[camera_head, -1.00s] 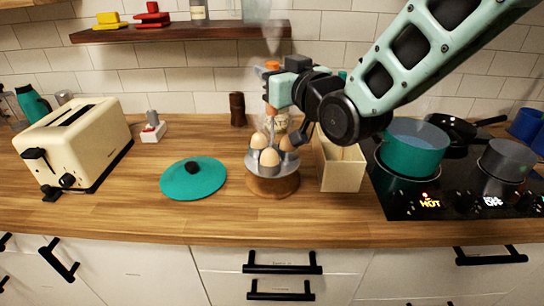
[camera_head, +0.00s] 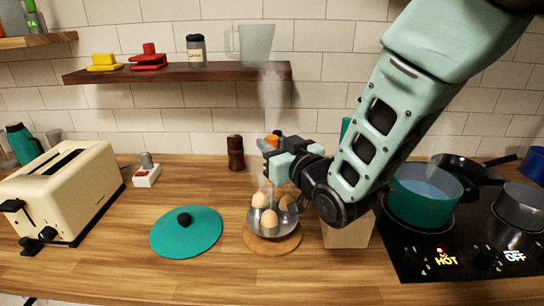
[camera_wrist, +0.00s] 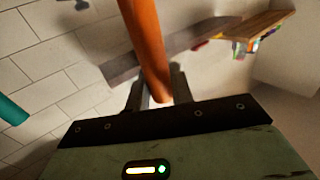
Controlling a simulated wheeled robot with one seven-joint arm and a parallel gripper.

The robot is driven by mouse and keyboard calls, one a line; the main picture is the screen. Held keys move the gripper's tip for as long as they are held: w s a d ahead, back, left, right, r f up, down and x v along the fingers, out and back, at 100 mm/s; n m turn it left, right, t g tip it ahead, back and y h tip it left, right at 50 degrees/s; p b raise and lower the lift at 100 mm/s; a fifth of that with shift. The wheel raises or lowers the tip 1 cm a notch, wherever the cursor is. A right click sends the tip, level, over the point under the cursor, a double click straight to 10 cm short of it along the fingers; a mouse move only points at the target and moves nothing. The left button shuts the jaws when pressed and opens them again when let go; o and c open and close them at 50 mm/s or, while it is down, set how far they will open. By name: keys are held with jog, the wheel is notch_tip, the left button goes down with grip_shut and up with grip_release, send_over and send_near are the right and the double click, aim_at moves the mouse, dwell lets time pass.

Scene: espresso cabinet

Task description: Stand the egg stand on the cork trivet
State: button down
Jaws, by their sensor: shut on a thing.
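The egg stand (camera_head: 266,231) is a grey metal dish carrying several brown eggs, with an orange upright handle (camera_wrist: 147,45). My gripper (camera_head: 274,170) is shut on this handle above the eggs. In the wrist view, the handle passes between the two fingers (camera_wrist: 157,80). The stand looks upright. The cork trivet (camera_head: 289,246) is a round brown disc on the counter, directly under the dish. The dish overlaps it in the picture, and I cannot tell whether the two touch. My gripper and wrist hide part of the handle.
A teal lid (camera_head: 186,238) lies to the left, and a cream toaster (camera_head: 62,195) stands beyond it. A pale box (camera_head: 347,236) is close on the right, partly behind my arm. The hob (camera_head: 450,250) holds a teal pot (camera_head: 424,203). A wooden shelf (camera_head: 180,73) is above.

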jog(key=shift+f, duration=1.6)
jog(key=c, duration=1.2)
grip_release()
